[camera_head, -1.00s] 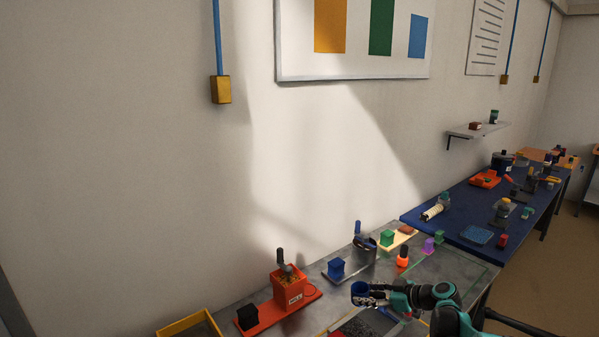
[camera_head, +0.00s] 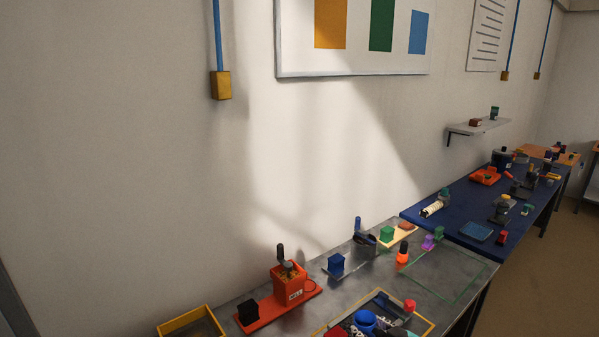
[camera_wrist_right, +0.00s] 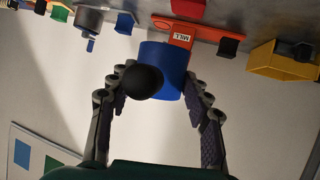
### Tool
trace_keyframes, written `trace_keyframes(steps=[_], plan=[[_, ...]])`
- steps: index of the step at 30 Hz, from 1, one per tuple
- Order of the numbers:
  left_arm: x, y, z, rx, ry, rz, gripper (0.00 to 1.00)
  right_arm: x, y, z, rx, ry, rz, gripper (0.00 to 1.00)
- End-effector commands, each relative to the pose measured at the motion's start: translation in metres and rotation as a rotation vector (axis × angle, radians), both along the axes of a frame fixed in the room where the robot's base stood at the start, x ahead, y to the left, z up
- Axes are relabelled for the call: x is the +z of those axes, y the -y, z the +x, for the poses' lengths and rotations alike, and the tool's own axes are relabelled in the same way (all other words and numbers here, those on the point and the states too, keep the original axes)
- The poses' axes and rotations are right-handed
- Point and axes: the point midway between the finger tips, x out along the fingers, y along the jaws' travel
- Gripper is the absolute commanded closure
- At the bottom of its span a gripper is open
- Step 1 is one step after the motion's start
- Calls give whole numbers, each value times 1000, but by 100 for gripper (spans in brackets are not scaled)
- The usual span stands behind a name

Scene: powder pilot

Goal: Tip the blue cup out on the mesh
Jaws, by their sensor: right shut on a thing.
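A dark round knob (camera_wrist_right: 143,82) shows in front of the cup. My left gripper is not in view.
An orange mill (camera_head: 288,287) stands to the left on the grey bench, with a black block (camera_head: 248,312) and yellow bin (camera_head: 192,324) beyond. A green-outlined area (camera_head: 450,275) is clear.

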Motion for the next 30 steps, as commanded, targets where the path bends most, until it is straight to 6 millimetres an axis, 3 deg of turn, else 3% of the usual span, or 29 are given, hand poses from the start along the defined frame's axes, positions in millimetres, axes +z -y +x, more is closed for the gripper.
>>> trace_keyframes(steps=[3,9,30], plan=[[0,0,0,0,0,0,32,1,-1,-16,-29,0,-1,100],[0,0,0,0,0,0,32,1,-1,-27,-52,0,-1,100],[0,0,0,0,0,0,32,1,-1,-27,-54,0,0,100]])
